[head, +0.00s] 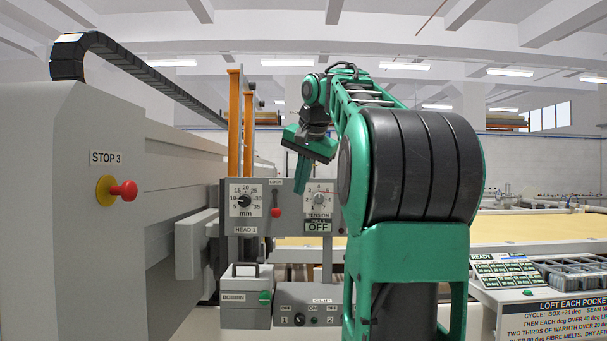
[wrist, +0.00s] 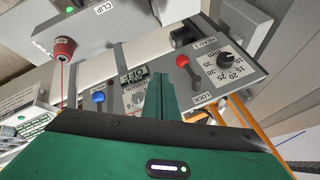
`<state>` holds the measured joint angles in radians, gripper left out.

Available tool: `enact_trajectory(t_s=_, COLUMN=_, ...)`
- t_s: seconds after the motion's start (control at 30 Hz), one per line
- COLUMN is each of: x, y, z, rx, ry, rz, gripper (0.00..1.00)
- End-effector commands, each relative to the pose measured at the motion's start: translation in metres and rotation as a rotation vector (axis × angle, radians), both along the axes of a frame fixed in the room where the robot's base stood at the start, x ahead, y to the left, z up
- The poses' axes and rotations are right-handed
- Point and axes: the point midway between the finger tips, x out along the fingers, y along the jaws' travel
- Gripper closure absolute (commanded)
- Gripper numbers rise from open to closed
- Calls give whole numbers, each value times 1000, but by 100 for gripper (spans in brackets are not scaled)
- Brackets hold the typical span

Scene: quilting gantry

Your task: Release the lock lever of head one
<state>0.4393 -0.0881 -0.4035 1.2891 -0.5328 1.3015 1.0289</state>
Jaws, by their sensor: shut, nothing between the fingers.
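The lock lever (head: 276,211) of head one has a red knob and hangs downward under the LOCK label on the grey HEAD 1 panel (head: 262,229). In the wrist view, the lever's red knob (wrist: 182,60) points away from the LOCK label, to the right of my fingers. My gripper (head: 299,190) is shut and empty, its green fingers pointing down in front of the panel between the lever and the tension dial (head: 319,200). In the wrist view, my gripper (wrist: 160,75) appears apart from the lever. The fingers hide part of the tension dial there.
A black mm dial (head: 244,200) sits left of the lever. A BOBBIN box (head: 246,297) and a switch box (head: 310,303) are below. A red STOP 3 button (head: 123,190) is on the left housing. A blue-knobbed lever (wrist: 98,97) shows left in the wrist view.

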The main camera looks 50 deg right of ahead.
Motion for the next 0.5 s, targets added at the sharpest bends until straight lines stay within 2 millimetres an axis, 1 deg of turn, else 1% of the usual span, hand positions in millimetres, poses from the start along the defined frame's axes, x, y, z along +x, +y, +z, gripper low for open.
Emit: enact_trajectory(t_s=0.5, x=-7, y=5, z=12, rx=1, ry=-2, rz=5, gripper=100)
